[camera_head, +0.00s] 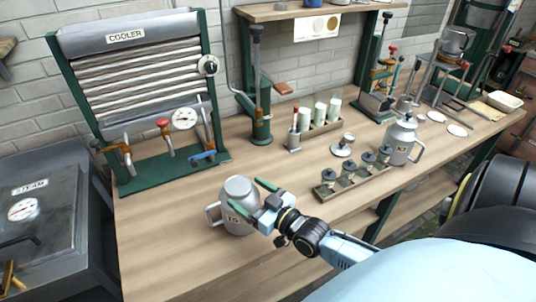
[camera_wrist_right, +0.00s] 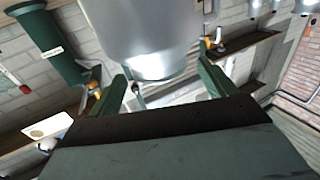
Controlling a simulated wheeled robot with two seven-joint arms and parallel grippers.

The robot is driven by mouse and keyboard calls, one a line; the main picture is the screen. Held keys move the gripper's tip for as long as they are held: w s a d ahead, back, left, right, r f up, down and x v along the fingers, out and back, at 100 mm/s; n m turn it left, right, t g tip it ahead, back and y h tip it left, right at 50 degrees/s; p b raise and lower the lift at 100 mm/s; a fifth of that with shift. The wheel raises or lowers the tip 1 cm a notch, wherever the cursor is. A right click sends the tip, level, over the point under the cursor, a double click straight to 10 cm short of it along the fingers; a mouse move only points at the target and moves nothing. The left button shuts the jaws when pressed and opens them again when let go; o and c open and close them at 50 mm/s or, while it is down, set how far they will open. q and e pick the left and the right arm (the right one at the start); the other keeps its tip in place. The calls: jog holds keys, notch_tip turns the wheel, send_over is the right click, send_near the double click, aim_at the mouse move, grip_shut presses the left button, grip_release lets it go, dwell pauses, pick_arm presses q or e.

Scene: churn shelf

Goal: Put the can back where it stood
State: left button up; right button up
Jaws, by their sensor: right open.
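A grey metal can (camera_head: 236,206) with a lid, a side handle on its left and a tan label stands upright on the workbench (camera_head: 160,250), near its front edge. My right gripper (camera_head: 254,199) is open at the can's right side, its green fingers pointing at the can. In the right wrist view the can's grey body (camera_wrist_right: 140,35) fills the top middle, and the open fingers of my right gripper (camera_wrist_right: 163,82) lie to either side of it. Whether they touch it is unclear. A second can (camera_head: 402,142), labelled K7, stands farther right. My left gripper is not in view.
A rack of small dark-topped weights or jars (camera_head: 352,180) stands right of my gripper. Behind are a tray of white cylinders (camera_head: 320,125), a green hand press (camera_head: 260,100) and the cooler (camera_head: 140,80). The bench's left front is clear.

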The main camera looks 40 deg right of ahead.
jog(key=s+d, duration=0.1)
jog(key=s, duration=0.6)
dwell(0.5)
jog(key=s+a+f+g, duration=0.3)
jog(key=a+f+g, duration=0.1)
jog(key=a+g, duration=0.35)
jog(key=s+a+r+g+h, duration=0.1)
jog(key=s+g, duration=0.2)
jog(key=s, duration=0.3)
jog(key=s+a+r+g+h, duration=0.1)
jog(key=s+g+h, duration=0.1)
jog(key=s+g, duration=0.25)
notch_tip(320, 180, down, 28)
jog(key=s+b, duration=0.3)
jog(key=s+d+f+g+b, duration=0.1)
jog(key=s+d+f+b, duration=0.2)
jog(key=s+f, duration=1.2)
notch_tip(320, 180, down, 3)
jog(key=shift+s+d+n+g, duration=0.15)
jog(key=shift+s+n+g, duration=0.15)
jog(key=shift+g, duration=0.1)
